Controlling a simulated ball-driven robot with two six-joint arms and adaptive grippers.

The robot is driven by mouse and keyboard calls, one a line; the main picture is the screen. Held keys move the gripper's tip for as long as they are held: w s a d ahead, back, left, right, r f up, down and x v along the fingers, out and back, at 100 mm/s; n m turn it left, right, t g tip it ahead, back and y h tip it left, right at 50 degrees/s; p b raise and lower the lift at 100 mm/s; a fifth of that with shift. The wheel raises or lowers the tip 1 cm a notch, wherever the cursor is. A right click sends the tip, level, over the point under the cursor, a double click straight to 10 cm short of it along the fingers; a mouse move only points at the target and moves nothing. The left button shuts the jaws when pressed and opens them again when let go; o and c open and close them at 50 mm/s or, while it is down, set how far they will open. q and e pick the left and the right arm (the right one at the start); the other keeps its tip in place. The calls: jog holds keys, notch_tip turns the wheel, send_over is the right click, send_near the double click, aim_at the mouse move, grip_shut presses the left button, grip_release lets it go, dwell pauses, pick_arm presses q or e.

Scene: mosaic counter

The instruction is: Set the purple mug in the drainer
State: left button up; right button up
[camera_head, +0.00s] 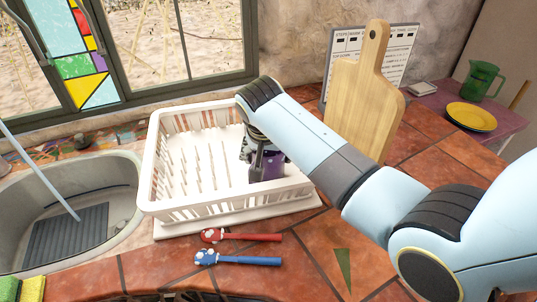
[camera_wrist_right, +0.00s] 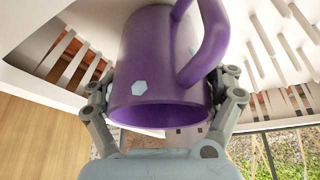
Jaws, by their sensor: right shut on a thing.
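The purple mug (camera_head: 273,168) is inside the white dish drainer (camera_head: 165,193), near its right end, partly hidden behind my right gripper (camera_head: 258,158). In the right wrist view the mug (camera_wrist_right: 150,60) fills the middle, with its handle to the upper right, a pale hexagon on its side and its rim facing my palm. My right gripper (camera_wrist_right: 165,105) is shut on the mug, one finger at each side. I cannot tell whether the mug's base touches the drainer floor. My left gripper is not in view.
A sink (camera_head: 120,200) lies left of the drainer. Red (camera_head: 245,237) and blue (camera_head: 240,260) spoon-like utensils lie in front on the tiles. A wooden cutting board (camera_head: 362,95) stands behind my right arm. A green pitcher (camera_head: 483,78) and yellow plate (camera_head: 471,116) are at far right.

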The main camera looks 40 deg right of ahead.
jog(key=o, duration=1.2)
jog(key=shift+o, duration=0.2)
jog(key=v, duration=1.2)
